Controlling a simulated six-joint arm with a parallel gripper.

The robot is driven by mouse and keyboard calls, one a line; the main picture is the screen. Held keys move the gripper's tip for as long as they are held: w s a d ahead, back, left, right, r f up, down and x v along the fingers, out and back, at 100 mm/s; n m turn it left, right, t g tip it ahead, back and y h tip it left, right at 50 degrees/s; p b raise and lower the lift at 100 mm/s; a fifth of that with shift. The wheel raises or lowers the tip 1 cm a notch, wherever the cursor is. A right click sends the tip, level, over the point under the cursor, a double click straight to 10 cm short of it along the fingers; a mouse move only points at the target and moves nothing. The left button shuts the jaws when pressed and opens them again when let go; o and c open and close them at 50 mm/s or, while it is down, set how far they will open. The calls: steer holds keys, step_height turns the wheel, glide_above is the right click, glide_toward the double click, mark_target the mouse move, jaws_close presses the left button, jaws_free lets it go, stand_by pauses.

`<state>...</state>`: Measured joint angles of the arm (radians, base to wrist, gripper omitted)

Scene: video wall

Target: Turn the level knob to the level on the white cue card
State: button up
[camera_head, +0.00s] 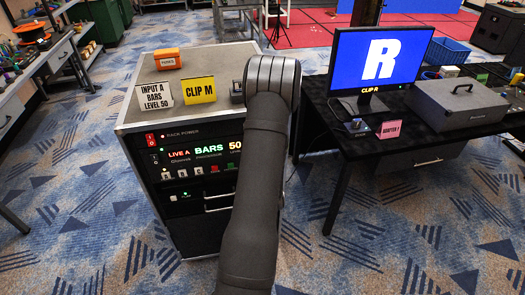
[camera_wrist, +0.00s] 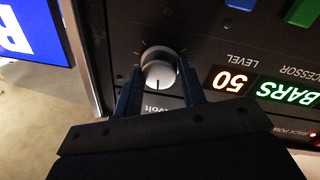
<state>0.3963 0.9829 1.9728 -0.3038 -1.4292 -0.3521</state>
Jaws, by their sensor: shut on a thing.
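The white cue card (camera_head: 154,97) stands on top of the rack cabinet and reads "INPUT A BARS LEVEL 50". The rack's front panel (camera_head: 190,150) shows "LIVE A", "BARS" and a level readout of 50. In the wrist view the picture is upside down; the level readout (camera_wrist: 231,82) also shows 50. The silver level knob (camera_wrist: 160,68) sits beside it, with a dark pointer line on its face. My gripper (camera_wrist: 160,80) is shut on the knob, one finger on each side. In the head view my arm hides the gripper and knob.
A yellow "CLIP M" card (camera_head: 199,89) and an orange box (camera_head: 167,59) are on the cabinet top. A red power switch (camera_head: 151,140) is on the panel's left. To the right, a black desk carries a monitor (camera_head: 379,62) showing R and a grey case (camera_head: 460,107).

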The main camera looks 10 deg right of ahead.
steer(key=shift+n, duration=0.8)
steer(key=o, duration=1)
steer(key=s+a, duration=0.1)
steer(key=s, duration=1.6)
steer(key=shift+s+a+f, duration=0.2)
steer(key=shift+a+f, duration=0.05)
steer(key=shift+f, duration=0.2)
steer(key=shift+w, duration=0.1)
steer(key=w+d, duration=0.1)
steer(key=w, duration=1.6)
steer(key=shift+d+r, duration=0.25)
steer(key=shift+r, duration=0.2)
steer(key=shift+w, duration=0.1)
